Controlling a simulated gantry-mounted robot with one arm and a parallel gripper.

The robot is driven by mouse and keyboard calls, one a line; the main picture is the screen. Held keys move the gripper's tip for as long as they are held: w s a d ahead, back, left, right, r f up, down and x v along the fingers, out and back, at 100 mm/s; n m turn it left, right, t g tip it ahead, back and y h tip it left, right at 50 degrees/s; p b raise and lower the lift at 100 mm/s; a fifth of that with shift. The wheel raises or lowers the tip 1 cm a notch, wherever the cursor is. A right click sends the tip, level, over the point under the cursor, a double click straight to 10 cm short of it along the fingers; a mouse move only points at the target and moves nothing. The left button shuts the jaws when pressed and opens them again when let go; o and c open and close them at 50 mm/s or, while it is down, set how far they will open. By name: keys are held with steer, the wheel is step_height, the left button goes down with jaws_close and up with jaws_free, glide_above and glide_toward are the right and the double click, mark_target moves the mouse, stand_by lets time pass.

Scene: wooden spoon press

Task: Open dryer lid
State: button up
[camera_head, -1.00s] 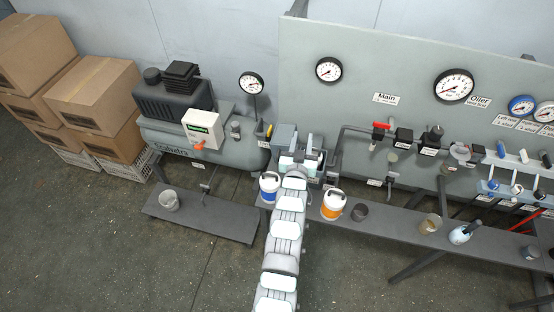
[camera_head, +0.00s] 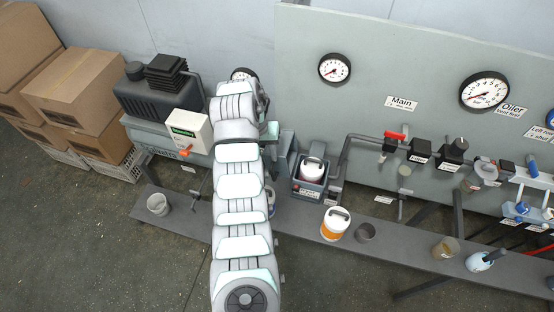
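The dryer (camera_head: 309,190) is a grey box on the bench, just right of my arm, with a label on its front. Its top looks open, and a white canister with a dark handle (camera_head: 313,169) sits inside. A grey upright panel (camera_head: 286,152) stands at its left-rear side; I cannot tell whether it is the lid. My gripper (camera_head: 271,131) is left of and behind the dryer, apart from the canister. It is mostly hidden behind my arm, so its fingers do not show clearly.
The compressor (camera_head: 160,95) is at left. Pipes with a red-handled valve (camera_head: 394,136) run right.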

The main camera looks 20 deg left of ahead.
mark_target(271, 171)
steer(key=f, duration=0.2)
steer(key=d+f, duration=0.1)
steer(key=f, duration=0.5)
steer(key=shift+s+d+f+p, duration=0.15)
steer(key=shift+s+d+p, duration=0.05)
steer(key=shift+d+p, duration=0.15)
steer(key=shift+w+f, duration=0.2)
steer(key=shift+f, duration=0.9)
steer(key=shift+d, duration=0.1)
steer(key=shift+c, duration=0.5)
jaws_close()
